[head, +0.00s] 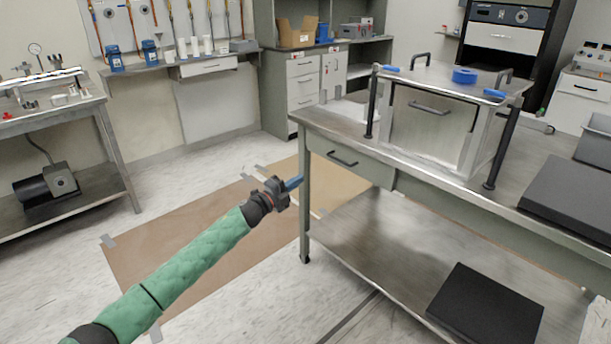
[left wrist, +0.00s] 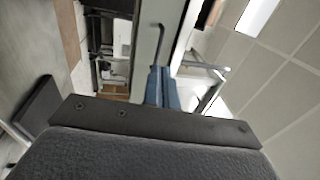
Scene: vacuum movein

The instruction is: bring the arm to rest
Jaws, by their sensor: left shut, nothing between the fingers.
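My left arm, in a green padded sleeve, reaches in from the lower left of the head view. Its gripper (head: 293,183) has blue fingers, is shut and holds nothing. It hangs over the floor, just left of the steel workbench's (head: 345,135) near left leg in the picture. In the left wrist view the blue fingers (left wrist: 162,88) are together, with a bench edge and a dark hooked handle (left wrist: 158,40) showing beyond them. My right gripper is in neither view.
A metal chamber (head: 432,118) with a blue tape roll (head: 464,76) on top stands on the workbench. A drawer handle (head: 342,158) sticks out near my gripper. Brown sheeting (head: 180,240) covers floor at left. A side bench (head: 75,115) stands far left.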

